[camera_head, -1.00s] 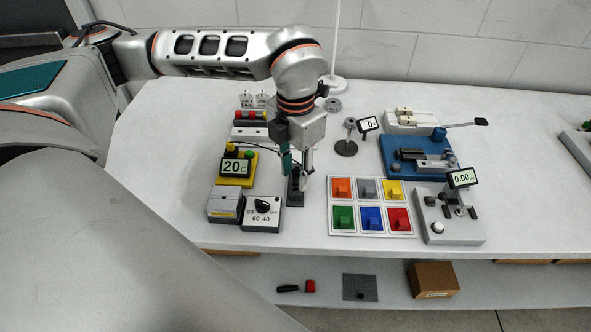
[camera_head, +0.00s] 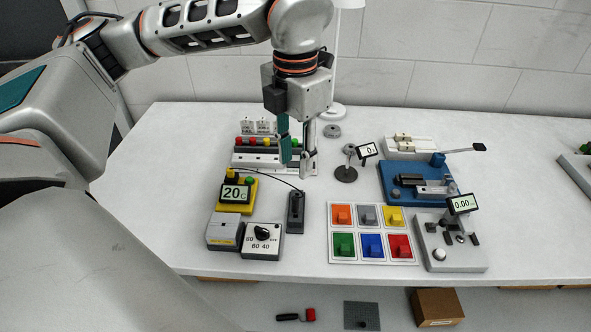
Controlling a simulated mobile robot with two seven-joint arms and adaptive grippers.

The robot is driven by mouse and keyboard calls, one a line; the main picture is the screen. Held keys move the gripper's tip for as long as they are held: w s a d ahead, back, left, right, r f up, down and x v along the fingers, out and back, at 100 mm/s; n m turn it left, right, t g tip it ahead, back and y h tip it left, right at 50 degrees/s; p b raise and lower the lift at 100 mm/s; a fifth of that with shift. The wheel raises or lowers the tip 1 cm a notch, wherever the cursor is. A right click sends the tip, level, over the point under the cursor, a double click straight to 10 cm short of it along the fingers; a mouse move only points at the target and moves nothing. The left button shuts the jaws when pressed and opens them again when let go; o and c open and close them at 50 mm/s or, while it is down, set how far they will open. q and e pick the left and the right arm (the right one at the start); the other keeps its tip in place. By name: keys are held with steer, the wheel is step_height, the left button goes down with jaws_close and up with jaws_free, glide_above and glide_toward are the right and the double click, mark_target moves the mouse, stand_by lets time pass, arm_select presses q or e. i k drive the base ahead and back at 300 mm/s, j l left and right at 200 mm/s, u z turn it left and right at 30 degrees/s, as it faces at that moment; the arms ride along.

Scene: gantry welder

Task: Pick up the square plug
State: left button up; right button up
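My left gripper (camera_head: 296,164) hangs above the back-left part of the table, fingers pointing down. A gap shows between its two fingertips, and I see nothing held in it. I cannot tell for certain which thing is the square plug. Small coloured blocks with raised knobs sit in a six-compartment white tray (camera_head: 372,232), among them an orange one (camera_head: 342,215), a blue one (camera_head: 372,246) and a red one (camera_head: 400,247). White pieces (camera_head: 258,126) stand behind a rail of coloured parts (camera_head: 250,142), partly hidden by the gripper. My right gripper is out of view.
A dark grey holder (camera_head: 295,213) stands in front of the gripper. Nearby are a yellow unit reading 20 (camera_head: 237,194) and a dial box (camera_head: 263,240). A round stand (camera_head: 346,173), a blue fixture (camera_head: 408,182) and a grey gauge fixture (camera_head: 447,245) stand to the right.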

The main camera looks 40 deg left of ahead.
mark_target(230, 174)
steer(key=k, duration=1)
